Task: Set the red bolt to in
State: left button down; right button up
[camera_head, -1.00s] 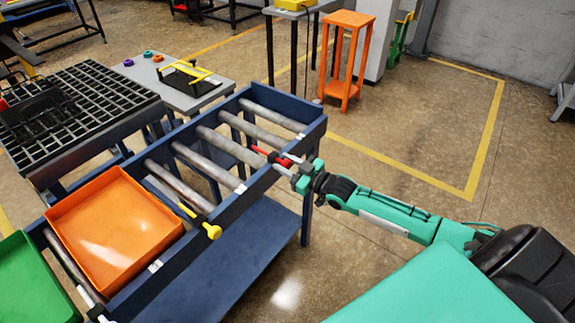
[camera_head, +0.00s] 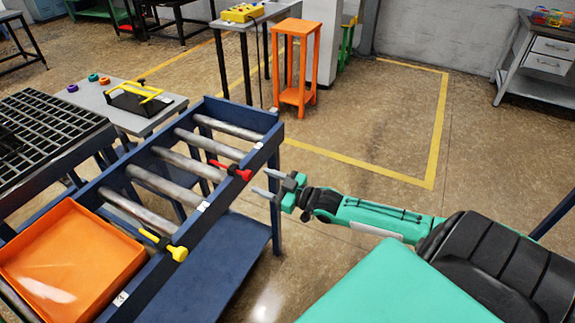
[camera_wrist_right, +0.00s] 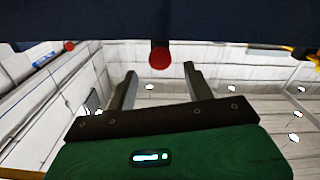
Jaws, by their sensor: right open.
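The red bolt (camera_head: 230,170) is on the near side rail of the blue roller conveyor (camera_head: 205,205). Its red knob stands outside the rail and its thin red end shows on the inner side, over the rollers. My right gripper (camera_head: 262,181) is open and empty, just right of the knob and apart from it, fingers pointing at the rail. In the right wrist view the red knob (camera_wrist_right: 160,57) hangs below the dark rail, beyond and between the two open fingers (camera_wrist_right: 158,88). My left gripper is not in view.
A yellow bolt (camera_head: 165,246) sits on the same rail, nearer the orange tray (camera_head: 70,262) on the rollers. A grey table (camera_head: 120,100) and black grid table (camera_head: 35,135) stand behind. An orange stool (camera_head: 294,65) stands farther back. Floor right of the conveyor is free.

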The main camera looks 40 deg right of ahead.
jog(key=v, duration=0.7)
jog(key=shift+b, duration=0.3)
dwell(0.3)
jog(key=s+d+f+m+g+h, duration=0.2)
jog(key=d+f+h, duration=0.1)
jog(key=f, duration=0.7)
jog(key=s+d+f+m+g+h, duration=0.15)
jog(key=d+f, duration=0.25)
jog(key=f, duration=0.7)
jog(key=s+a+f+g+h, duration=0.1)
jog(key=s+f+g, duration=0.1)
jog(key=s+f, duration=0.45)
jog(key=s+f+g+h, duration=0.1)
jog(key=s+f+h, duration=0.15)
jog(key=f, duration=0.75)
jog(key=s+a+f+m+g, duration=0.1)
jog(key=s+a+f+g, duration=0.45)
jog(key=s+f, duration=0.75)
jog(key=s+a+f+g, duration=0.1)
jog(key=s+a+f, duration=0.3)
jog(key=s+a, duration=0.3)
jog(key=s+a+f+g+y, duration=0.1)
jog(key=s+a+f+g, duration=0.1)
jog(key=s+a+f, duration=0.2)
jog(key=s+a, duration=0.3)
jog(key=s, duration=0.3)
jog(key=shift+s+g, duration=0.2)
jog(key=shift+g, duration=0.1)
